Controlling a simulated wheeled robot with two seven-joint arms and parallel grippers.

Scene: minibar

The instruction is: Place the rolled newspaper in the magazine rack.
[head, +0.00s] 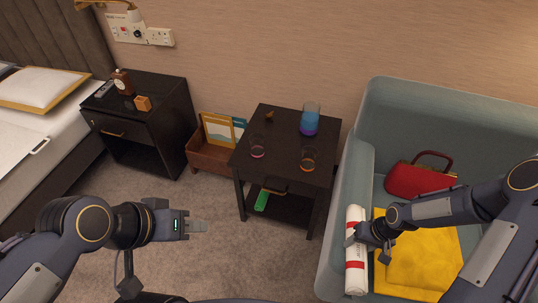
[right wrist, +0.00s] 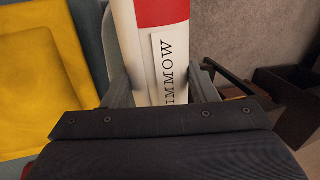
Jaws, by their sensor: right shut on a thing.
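The rolled newspaper (head: 356,265), white with red bands, lies lengthwise along the left armrest side of the sofa. My right gripper (head: 358,236) is shut on it around its middle. In the right wrist view the newspaper (right wrist: 148,30) passes between the two fingers (right wrist: 160,85), with black lettering facing the camera. I cannot tell whether it still touches the sofa. The magazine rack (head: 205,163) is a brown wooden box on the floor between the nightstand and the side table, with magazines standing in it. My left gripper (head: 200,226) is empty above the carpet, its fingers together.
The dark side table (head: 285,150) stands between sofa and rack, with glasses and a blue-purple vessel (head: 310,120) on top and a green item below. The sofa (head: 400,105) holds a red handbag (head: 415,180) and yellow cushion (head: 430,262). Carpet before the rack is clear.

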